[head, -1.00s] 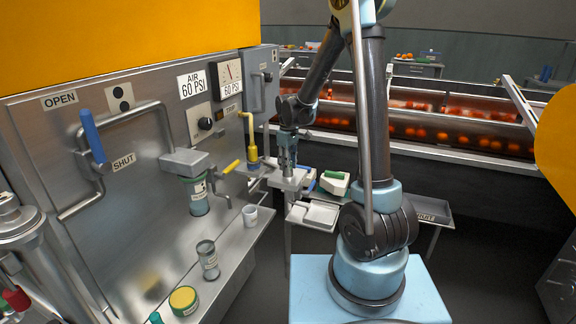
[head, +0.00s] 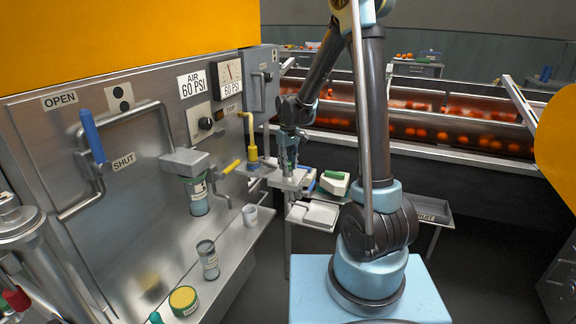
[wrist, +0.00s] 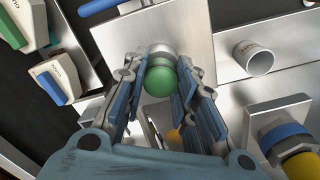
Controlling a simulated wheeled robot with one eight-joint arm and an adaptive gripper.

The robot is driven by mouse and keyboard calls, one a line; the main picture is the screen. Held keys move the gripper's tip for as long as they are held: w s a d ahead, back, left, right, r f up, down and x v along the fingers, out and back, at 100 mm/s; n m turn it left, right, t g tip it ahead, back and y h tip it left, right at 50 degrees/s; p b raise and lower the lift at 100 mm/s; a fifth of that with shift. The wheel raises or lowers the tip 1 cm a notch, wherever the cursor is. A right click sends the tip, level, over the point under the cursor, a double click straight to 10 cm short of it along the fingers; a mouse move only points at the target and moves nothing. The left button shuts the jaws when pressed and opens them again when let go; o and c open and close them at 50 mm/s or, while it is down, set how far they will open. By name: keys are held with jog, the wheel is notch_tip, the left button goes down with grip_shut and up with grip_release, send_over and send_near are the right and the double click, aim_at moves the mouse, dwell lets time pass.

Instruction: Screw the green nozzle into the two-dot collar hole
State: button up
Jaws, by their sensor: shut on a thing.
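My gripper (wrist: 160,92) points down over a flat metal plate (wrist: 185,28) and is shut on the green nozzle (wrist: 158,80). The nozzle's rounded green end sits between the blue finger pads in the wrist view. A grey metal round part (wrist: 160,48) shows right beside the green end, against the plate; I cannot tell whether it is the collar or part of the nozzle. Any dots by the hole are hidden. In the head view my gripper (head: 290,160) is low over the small bracket beyond the panel's right end.
A yellow pipe (head: 251,137) rises close left of my gripper. Green and blue-marked white holders (head: 334,182) lie right of it.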

jog(key=shift+w, duration=0.1)
jog(key=o, duration=0.6)
jog(key=shift+c, duration=0.2)
jog(key=shift+n, duration=0.9)
jog(key=shift+n, duration=0.8)
jog(key=shift+n, duration=0.9)
